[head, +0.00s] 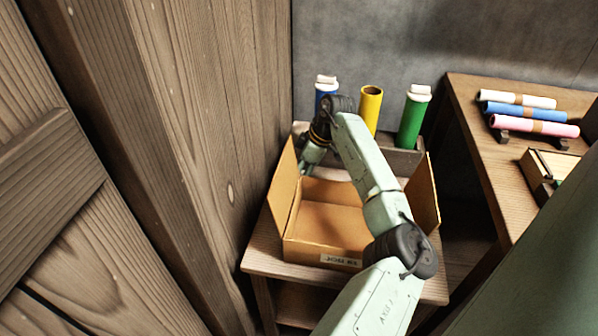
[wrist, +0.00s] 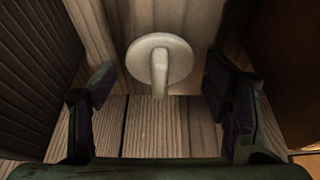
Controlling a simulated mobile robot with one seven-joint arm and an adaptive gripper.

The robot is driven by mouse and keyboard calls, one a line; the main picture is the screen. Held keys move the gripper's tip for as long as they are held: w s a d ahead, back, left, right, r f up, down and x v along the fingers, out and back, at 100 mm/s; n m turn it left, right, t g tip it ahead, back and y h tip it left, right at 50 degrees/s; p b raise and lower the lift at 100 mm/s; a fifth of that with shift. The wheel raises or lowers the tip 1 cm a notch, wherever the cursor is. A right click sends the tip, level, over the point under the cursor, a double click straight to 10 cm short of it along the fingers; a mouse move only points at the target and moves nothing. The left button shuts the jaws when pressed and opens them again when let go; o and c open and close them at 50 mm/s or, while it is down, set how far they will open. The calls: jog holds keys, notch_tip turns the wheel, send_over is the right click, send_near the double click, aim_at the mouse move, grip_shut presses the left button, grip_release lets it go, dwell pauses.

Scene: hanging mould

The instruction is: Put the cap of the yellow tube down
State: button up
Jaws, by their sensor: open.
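The yellow tube (head: 371,108) stands upright at the back, and its top is open with no cap on it. A pale round cap with a raised grip (wrist: 160,62) shows in the wrist view, against a wooden plank surface. My gripper (wrist: 160,84) is open, with one finger on each side of the cap and a visible gap to both. The cap appears to rest on the planks, though its underside is hidden. In the head view my arm reaches down at the left side of the cardboard box (head: 318,218), and the fingertips and cap are hidden there.
A blue tube (head: 326,90) and a green tube (head: 413,120), both with white caps, stand beside the yellow one. The open box sits on a small wooden table (head: 262,255). A wooden wall is close on the left. Another table at right holds rolls (head: 535,126).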

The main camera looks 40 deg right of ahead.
jog(key=b+v, duration=0.1)
jog(key=v, duration=1.1)
jog(key=shift+r+b, duration=0.2)
jog(key=shift+b, duration=0.1)
